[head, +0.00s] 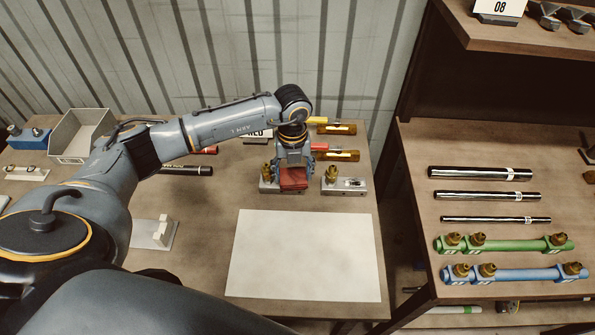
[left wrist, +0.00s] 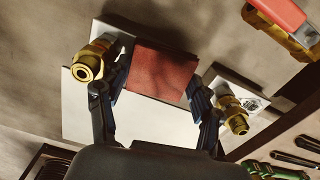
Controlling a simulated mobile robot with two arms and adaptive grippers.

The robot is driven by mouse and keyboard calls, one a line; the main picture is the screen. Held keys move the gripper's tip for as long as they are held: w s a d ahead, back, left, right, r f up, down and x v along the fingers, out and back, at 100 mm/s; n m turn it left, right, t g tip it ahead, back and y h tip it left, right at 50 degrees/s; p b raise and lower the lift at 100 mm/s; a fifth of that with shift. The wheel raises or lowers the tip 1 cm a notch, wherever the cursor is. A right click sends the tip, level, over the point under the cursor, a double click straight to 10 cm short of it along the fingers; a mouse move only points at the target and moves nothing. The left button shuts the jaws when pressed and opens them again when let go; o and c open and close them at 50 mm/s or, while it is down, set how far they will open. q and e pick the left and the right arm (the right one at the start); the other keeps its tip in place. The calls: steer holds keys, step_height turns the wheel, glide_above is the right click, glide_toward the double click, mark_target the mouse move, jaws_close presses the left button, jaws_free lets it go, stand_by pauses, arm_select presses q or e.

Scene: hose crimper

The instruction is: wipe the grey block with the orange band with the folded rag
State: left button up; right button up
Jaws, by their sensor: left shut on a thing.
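My left gripper (head: 293,172) points down over the back of the table and is shut on a folded red rag (head: 293,179). In the left wrist view the rag (left wrist: 160,72) sits between the two fingers. A grey block (head: 268,187) with a brass fitting is just left of the rag and partly hidden by it; I cannot tell whether they touch. A second grey block (head: 345,188) with a brass fitting stands to the right, apart from the rag. I cannot make out an orange band on either block. My right gripper is not in view.
A white sheet (head: 303,255) lies on the table in front, bare. Brass valves with red and yellow handles (head: 337,155) lie behind the gripper. An open grey bin (head: 80,135) is at left. A shelf at right holds dark bars (head: 480,173) and green and blue manifolds (head: 515,273).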

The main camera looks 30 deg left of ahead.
arm_select(q)
steer(key=shift+s+a+r, duration=0.1)
steer(key=shift+s+a, duration=0.3)
steer(key=shift+a, duration=0.45)
steer(key=shift+s+a+f, duration=0.1)
steer(key=shift+s+a, duration=0.25)
steer(key=shift+a, duration=0.35)
steer(key=shift+s+a+f, duration=0.1)
steer(key=shift+s+a, duration=0.25)
steer(key=shift+a, duration=0.3)
steer(key=shift+w+d+b, duration=0.2)
steer(key=shift+w+d, duration=0.05)
steer(key=shift+d, duration=0.35)
steer(key=shift+w+d+b, duration=0.25)
steer(key=shift+w+d, duration=0.05)
steer(key=shift+d, duration=0.35)
steer(key=shift+w+d+b, duration=0.2)
steer(key=shift+w+d, duration=0.05)
steer(key=shift+d, duration=0.35)
steer(key=shift+w+d, duration=0.3)
steer(key=shift+d, duration=0.2)
steer(key=shift+w+d, duration=0.25)
steer(key=shift+d, duration=0.25)
steer(key=shift+r, duration=0.1)
steer(key=shift+a, duration=0.1)
steer(key=shift+r, duration=0.25)
steer(key=shift+r+p, duration=1.75)
steer(key=shift+r, duration=1.05)
